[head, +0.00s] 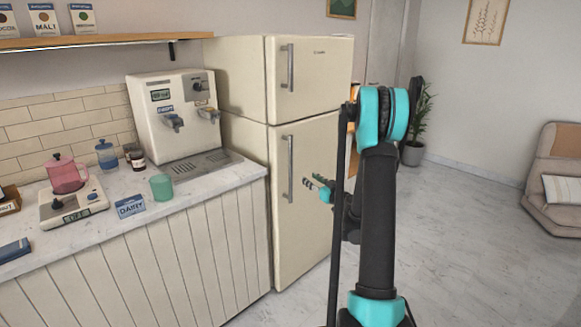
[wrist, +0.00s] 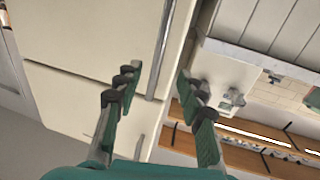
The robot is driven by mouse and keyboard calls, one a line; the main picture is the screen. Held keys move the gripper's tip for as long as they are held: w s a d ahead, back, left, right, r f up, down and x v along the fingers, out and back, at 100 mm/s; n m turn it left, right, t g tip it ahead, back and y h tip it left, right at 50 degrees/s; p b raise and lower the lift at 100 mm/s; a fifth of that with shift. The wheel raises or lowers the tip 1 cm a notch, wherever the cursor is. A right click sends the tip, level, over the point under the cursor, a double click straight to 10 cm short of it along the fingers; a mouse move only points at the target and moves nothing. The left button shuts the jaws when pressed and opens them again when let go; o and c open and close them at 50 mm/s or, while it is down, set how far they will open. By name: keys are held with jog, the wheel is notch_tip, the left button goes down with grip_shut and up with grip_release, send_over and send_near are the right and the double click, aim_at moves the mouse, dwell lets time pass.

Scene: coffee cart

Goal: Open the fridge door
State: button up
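The cream fridge stands beside the counter, with an upper door (head: 313,85) and a lower door (head: 303,225), both shut. The lower door's long vertical metal handle (head: 290,168) is on its left side; the upper door's handle (head: 290,68) is above it. My gripper (head: 313,182) is in front of the lower door, a little right of the lower handle and apparently apart from it. In the wrist view, my gripper (wrist: 159,80) is open and empty. The lower handle (wrist: 162,50) appears between its fingers, beyond the tips; the picture is turned over.
The counter (head: 120,212) adjoins the fridge on the left, bearing a drinks machine (head: 172,115), a green cup (head: 162,187) and a scale with a pink jug (head: 66,175). A plant (head: 414,150) and an armchair (head: 558,180) stand right. The floor (head: 470,225) between is clear.

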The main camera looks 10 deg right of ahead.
jog(key=x, duration=1.6)
grip_shut()
